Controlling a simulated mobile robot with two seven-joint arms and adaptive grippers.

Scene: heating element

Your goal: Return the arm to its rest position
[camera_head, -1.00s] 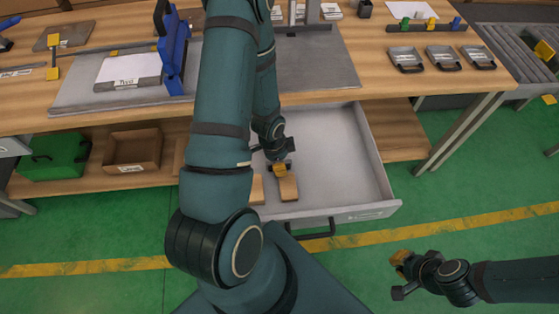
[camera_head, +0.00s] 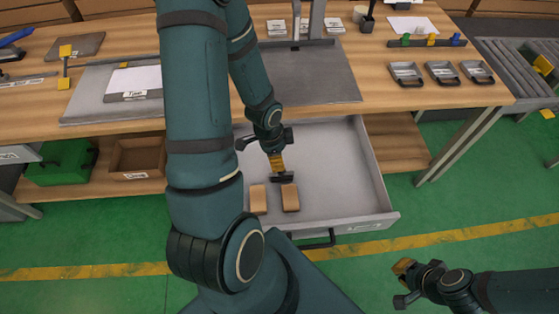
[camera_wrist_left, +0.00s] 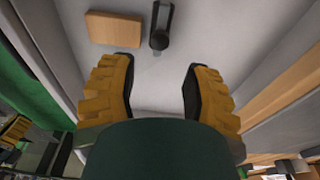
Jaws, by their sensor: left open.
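My left arm (camera_head: 205,140) comes down across the head view. Its left gripper (camera_head: 280,172) is over the open grey drawer (camera_head: 345,165), a little behind two wooden blocks. In the left wrist view the left gripper (camera_wrist_left: 160,80) is open, with its yellow fingers wide apart and nothing between them. One block (camera_wrist_left: 114,29) lies beyond the fingers there, beside a dark object I cannot identify. In the head view the left block (camera_head: 258,199) and right block (camera_head: 290,197) lie on the drawer floor. My right gripper (camera_head: 402,280) is over the green floor at lower right; its finger gap is unclear.
The wooden workbench (camera_head: 390,100) spans the back, with three small metal trays (camera_head: 441,73) on it. An open cardboard box (camera_head: 137,157) and a green box (camera_head: 62,163) stand on the lower shelf. A roller conveyor (camera_head: 515,70) is at right.

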